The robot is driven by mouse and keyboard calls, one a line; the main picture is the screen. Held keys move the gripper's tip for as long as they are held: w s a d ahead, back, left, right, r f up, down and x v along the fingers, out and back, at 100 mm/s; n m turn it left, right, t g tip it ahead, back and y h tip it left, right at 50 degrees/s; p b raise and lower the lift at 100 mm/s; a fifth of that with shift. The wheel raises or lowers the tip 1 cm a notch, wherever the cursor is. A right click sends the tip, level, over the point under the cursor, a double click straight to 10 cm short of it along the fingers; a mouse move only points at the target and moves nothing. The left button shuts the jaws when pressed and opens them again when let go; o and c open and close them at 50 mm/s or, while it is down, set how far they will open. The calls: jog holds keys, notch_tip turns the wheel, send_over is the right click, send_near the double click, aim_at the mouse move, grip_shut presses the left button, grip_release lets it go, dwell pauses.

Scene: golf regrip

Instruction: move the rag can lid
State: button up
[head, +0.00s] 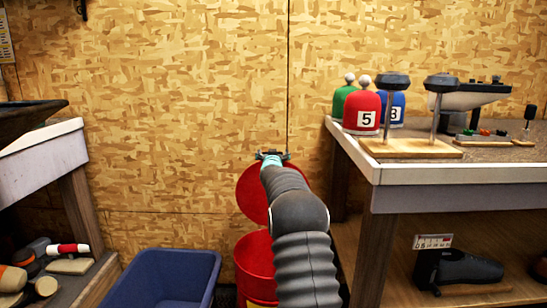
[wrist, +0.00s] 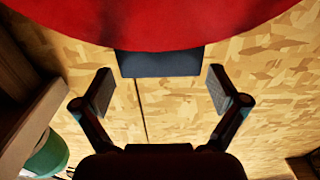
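The red rag can (head: 256,270) stands on the floor between the two benches, partly hidden behind my arm. Its round red lid (head: 252,192) is raised and tilted up above the can, also partly behind my arm. In the wrist view the lid (wrist: 160,22) fills the top, with a dark grey tab (wrist: 160,63) at its edge. My gripper (head: 272,155) is at the lid's top edge. In the wrist view it (wrist: 160,90) is open, its fingers apart on either side of the tab; whether they touch it I cannot tell.
A workbench (head: 450,170) with head covers (head: 362,113) and tools stands close on the right. A blue bin (head: 165,275) sits left of the can. A left bench (head: 45,155) stands beyond it. The wooden wall (head: 190,90) is close behind the lid.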

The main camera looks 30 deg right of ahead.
jog(key=shift+f, duration=0.35)
jog(key=v, duration=1.2)
jog(key=shift+r, duration=0.1)
